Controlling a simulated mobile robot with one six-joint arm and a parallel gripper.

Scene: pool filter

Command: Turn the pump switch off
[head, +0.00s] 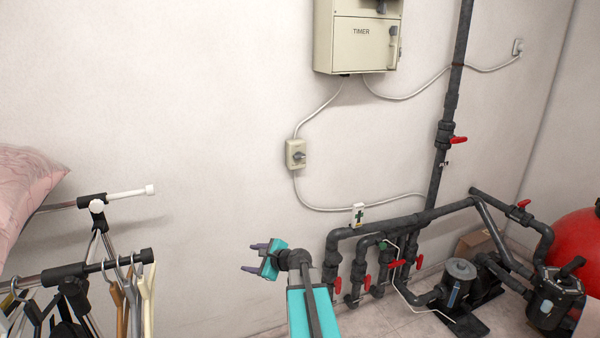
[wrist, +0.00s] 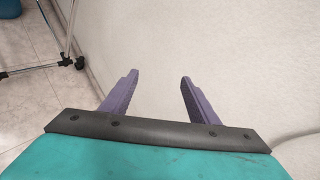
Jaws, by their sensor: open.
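A small beige switch box (head: 296,154) with a dark grey knob is on the white wall, below the timer box, with cables running into it from above and below. A larger beige box marked TIMER (head: 364,42) is above it to the right, with a dark handle on its right side. My gripper (head: 258,260) is below and left of the small switch box in the head view, apart from it. In the wrist view my gripper (wrist: 158,82) has its two purple fingers apart with nothing between them. The switch box does not show in the wrist view.
Dark pipes (head: 385,232) with red valve handles and a pump (head: 460,275) stand to the right. A clothes rack (head: 90,268) with hangers and a pink pillow (head: 25,185) are at the left. The wall around the switch box is clear.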

